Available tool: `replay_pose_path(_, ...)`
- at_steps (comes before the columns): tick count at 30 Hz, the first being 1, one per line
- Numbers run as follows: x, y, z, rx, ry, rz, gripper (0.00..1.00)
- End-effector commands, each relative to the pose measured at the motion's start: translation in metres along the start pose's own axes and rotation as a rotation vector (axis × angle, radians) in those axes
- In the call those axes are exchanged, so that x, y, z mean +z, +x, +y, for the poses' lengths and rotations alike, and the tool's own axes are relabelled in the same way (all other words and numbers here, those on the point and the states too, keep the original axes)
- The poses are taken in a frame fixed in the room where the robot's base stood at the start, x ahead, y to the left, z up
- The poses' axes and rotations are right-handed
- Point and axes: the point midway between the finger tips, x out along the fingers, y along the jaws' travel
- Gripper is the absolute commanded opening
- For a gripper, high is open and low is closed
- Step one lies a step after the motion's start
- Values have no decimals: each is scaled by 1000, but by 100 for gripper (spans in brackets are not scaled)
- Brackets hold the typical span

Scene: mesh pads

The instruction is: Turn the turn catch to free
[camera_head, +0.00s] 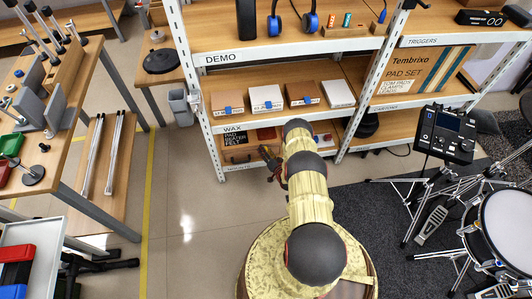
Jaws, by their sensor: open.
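My gripper (268,158) is small and dark at the end of my arm, in front of the bottom shelf of the white rack. It is open, and I see nothing between its fingers. A wooden box front (238,157) with small dark details sits on the bottom shelf, just left of my gripper. I cannot make out the turn catch for certain. It may be among those small details or hidden behind my gripper and arm.
The white shelf rack (207,128) holds several small boxes above my gripper. A drum pad (508,228) and metal stands are at the right. A wooden workbench (75,120) is at the left. The floor (185,210) left of my base is clear.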

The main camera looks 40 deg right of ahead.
Motion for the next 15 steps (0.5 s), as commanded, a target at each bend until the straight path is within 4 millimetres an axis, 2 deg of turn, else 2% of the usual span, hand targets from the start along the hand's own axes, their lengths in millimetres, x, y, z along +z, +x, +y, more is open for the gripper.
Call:
replay_pose_path(5, 0, 0, 0, 0, 0, 0, 43)
replay_pose_path(15, -1, 0, 0, 0, -1, 0, 23)
